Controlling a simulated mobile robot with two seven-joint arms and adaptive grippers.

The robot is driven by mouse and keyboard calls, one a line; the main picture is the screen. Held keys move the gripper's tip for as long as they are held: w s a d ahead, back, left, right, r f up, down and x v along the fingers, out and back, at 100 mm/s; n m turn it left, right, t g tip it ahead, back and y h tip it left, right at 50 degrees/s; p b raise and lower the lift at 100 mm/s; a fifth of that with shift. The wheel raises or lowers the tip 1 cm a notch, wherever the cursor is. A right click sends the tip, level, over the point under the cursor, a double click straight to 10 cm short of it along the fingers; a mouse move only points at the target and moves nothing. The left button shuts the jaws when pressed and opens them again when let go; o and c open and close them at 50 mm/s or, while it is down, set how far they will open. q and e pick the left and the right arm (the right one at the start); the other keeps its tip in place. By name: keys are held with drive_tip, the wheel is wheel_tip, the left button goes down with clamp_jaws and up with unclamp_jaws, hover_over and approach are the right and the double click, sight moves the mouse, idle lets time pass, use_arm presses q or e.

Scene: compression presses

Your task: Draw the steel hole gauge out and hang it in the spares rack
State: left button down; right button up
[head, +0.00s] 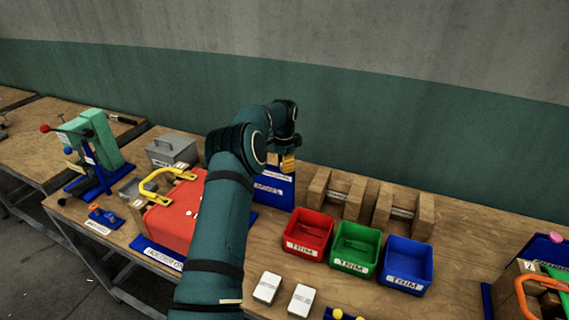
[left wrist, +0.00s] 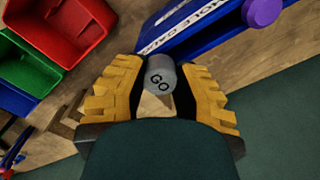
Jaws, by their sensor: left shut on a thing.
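My left gripper (head: 288,164) reaches over the back of the bench, its yellow fingers by a blue labelled stand (head: 272,192). In the left wrist view, the fingers (left wrist: 158,92) are shut on a grey steel cylinder marked GO (left wrist: 161,78), the hole gauge. A pale wooden piece shows just below the cylinder; I cannot tell whether it belongs to the gauge. A blue holder (left wrist: 205,32) with a partly readable white label and a purple knob (left wrist: 262,11) lies just beyond the fingertips. I cannot tell whether the gauge still touches it. My right gripper is out of view.
Red (head: 308,233), green (head: 355,248) and blue (head: 406,264) trim bins stand right of my arm. Wooden stands (head: 403,211) are behind them. A red box with a yellow handle (head: 172,222) is left of my arm. Two white blocks (head: 301,300) lie in front.

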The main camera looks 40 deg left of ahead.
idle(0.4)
use_arm(q)
drive_tip(key=c, duration=0.7)
unclamp_jaws()
drive_tip(key=shift+c, duration=0.2)
wheel_tip(320, 180, up, 12)
drive_tip(key=shift+s, duration=0.1)
